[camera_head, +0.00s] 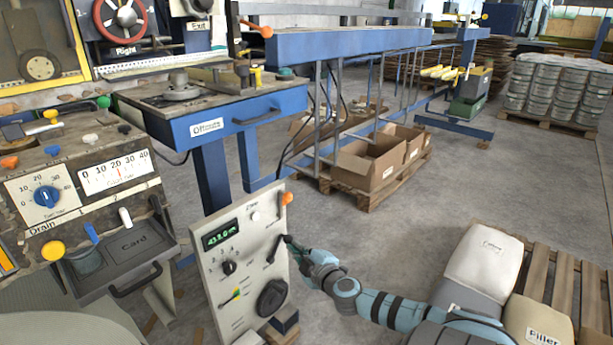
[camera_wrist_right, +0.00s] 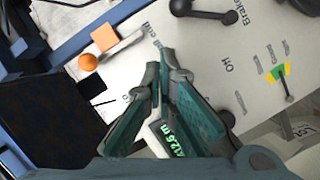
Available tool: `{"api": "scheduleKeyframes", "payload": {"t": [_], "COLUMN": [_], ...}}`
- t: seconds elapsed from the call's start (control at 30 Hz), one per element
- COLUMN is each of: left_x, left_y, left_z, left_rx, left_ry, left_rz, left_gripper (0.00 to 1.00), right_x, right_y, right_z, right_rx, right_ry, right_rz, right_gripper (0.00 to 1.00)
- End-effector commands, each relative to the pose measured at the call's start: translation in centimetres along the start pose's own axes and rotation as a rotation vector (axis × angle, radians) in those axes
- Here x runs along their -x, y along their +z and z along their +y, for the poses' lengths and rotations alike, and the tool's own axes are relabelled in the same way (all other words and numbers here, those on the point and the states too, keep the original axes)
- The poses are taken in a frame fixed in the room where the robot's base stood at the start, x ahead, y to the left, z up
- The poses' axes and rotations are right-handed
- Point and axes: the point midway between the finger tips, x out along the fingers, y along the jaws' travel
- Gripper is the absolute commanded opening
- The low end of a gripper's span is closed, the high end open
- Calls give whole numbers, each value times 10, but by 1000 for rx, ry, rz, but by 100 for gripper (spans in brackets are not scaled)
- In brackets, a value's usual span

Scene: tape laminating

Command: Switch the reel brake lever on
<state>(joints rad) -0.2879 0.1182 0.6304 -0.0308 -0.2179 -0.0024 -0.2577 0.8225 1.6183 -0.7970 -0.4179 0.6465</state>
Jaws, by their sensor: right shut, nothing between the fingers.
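The cream control panel (camera_head: 240,262) stands low at the centre of the head view, with a green display (camera_head: 220,235). A black lever (camera_head: 270,256) is on its right half. In the right wrist view, a black lever (camera_wrist_right: 205,11) with a rounded end sits at the top edge beside partly cut lettering that reads "Brake". The lettering "Off" shows below it. My right gripper (camera_head: 287,239) is at the panel's right edge, close to the lever. In the wrist view its fingers (camera_wrist_right: 165,62) are together and empty, apart from that lever. My left gripper is out of view.
An orange knob (camera_head: 286,198) sticks out at the panel's upper right. Open floor lies behind the panel.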

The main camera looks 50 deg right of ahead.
Motion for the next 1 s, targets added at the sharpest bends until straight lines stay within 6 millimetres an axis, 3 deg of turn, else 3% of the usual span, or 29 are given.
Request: {"api": "scheduleKeyframes", "payload": {"t": [0.1, 0.3, 0.87, 1.0], "left_x": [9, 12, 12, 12], "left_y": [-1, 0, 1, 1], "left_z": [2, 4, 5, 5], "left_rx": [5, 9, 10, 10], "left_ry": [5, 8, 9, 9], "left_rz": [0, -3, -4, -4], "left_gripper": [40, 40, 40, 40], "right_x": [22, 38, 38, 38], "right_y": [-2, 0, 1, 4], "right_z": [3, 4, 4, -3], "right_rx": [2, -1, -2, 83], "right_ry": [-3, 0, 2, -26], "right_rz": [2, 1, 0, -3], "right_gripper": [0, 0, 0, 0]}}
